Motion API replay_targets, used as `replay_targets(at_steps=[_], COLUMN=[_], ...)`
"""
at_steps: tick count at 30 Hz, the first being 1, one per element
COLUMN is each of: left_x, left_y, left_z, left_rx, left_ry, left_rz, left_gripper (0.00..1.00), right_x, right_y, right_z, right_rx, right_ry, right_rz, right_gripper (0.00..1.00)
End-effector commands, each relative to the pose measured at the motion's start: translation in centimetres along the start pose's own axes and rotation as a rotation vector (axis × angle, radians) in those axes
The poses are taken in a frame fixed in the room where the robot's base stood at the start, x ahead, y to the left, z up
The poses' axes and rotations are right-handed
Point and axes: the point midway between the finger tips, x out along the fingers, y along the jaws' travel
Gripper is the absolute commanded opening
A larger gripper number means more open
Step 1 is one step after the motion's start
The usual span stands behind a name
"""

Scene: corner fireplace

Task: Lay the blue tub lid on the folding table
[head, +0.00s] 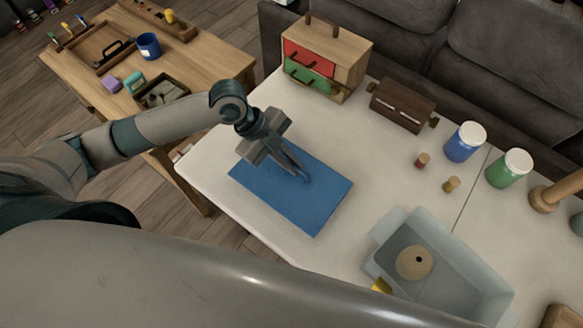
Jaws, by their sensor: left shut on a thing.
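The blue tub lid (310,208) is a flat blue rectangle over the left part of the white folding table (210,155). My left gripper (298,172) points down at the lid's upper middle and is shut on its small blue handle. The lid looks level and close to the tabletop; I cannot tell whether it touches. A grey-blue open tub (470,282) stands at the lower right of the table with a round tan disc (414,262) in it. My right gripper is not in view.
A small wooden drawer chest (347,50) with red and green fronts and a dark brown box (403,103) stand at the back. A blue jar (465,143) and a green jar (508,168) stand right. A wooden table (205,60) holding trays is at upper left.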

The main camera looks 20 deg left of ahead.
Motion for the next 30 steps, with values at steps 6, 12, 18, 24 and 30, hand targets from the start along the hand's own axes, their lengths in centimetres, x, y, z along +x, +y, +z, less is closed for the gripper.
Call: replay_targets(at_steps=[6,12,18,24,30], left_x=[0.7,2.7,3.2,3.2,3.1], left_y=[0.3,0.8,0.9,1.0,1.0], left_z=[0.4,1.4,1.8,1.8,1.8], left_rx=[-0.002,-0.003,0.001,0.0,0.0], left_ry=[0.0,0.0,0.0,-0.001,-0.001], left_rz=[0.003,0.002,0.0,0.0,0.0], left_gripper=[0.0,0.0,0.0,0.27,0.27], right_x=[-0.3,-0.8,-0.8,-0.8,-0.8], right_y=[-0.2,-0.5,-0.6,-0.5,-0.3], right_z=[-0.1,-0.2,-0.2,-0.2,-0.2], right_rx=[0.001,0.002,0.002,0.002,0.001], right_ry=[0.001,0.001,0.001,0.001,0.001], right_rz=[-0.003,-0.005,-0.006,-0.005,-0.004], right_gripper=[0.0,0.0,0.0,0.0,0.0])
